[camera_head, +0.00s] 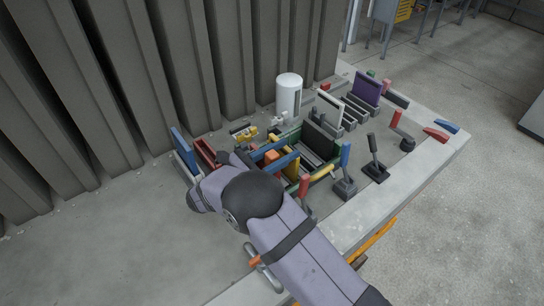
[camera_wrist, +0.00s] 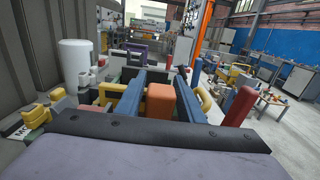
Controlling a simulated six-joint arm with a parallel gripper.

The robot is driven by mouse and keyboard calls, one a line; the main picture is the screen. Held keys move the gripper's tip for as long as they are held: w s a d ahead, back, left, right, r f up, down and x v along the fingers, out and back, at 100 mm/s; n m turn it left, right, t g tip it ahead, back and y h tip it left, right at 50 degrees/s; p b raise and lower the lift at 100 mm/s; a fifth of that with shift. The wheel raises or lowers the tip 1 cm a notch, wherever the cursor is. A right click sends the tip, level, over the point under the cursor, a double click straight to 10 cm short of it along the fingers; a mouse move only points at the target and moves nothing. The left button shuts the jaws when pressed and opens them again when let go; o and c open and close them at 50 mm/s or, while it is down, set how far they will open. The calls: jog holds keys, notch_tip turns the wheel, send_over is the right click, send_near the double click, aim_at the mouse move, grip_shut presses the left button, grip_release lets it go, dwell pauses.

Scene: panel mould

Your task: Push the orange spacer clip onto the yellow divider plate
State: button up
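My gripper (camera_head: 277,153) reaches over the green-framed mould from the left, with its two blue fingers (camera_wrist: 159,92) on either side of the orange spacer clip (camera_wrist: 161,101). The clip also shows as a small orange block in the head view (camera_head: 271,156). The fingers appear shut on it. The yellow divider plate (camera_head: 285,161) is in the mould close beside the clip, partly covered by my gripper. I cannot tell whether clip and plate touch.
A white cylinder (camera_head: 289,95) stands behind the mould. Upright levers with blue (camera_head: 345,155), black (camera_head: 372,145) and red (camera_head: 304,186) handles stand on its near and right sides. A purple panel (camera_head: 367,87) stands in a rack at the back right. The bench's left front is bare.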

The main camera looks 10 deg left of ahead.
jog(key=shift+c, duration=0.6)
jog(key=c, duration=0.7)
notch_tip(320, 180, up, 10)
jog(key=b, duration=0.2)
jog(key=shift+f+p+x, duration=0.15)
jog(key=shift+p+x, duration=0.45)
jog(key=shift+x, duration=1.2)
jog(key=shift+f+p+x, duration=0.15)
jog(key=shift+p+x, duration=0.45)
jog(key=shift+x, duration=1.2)
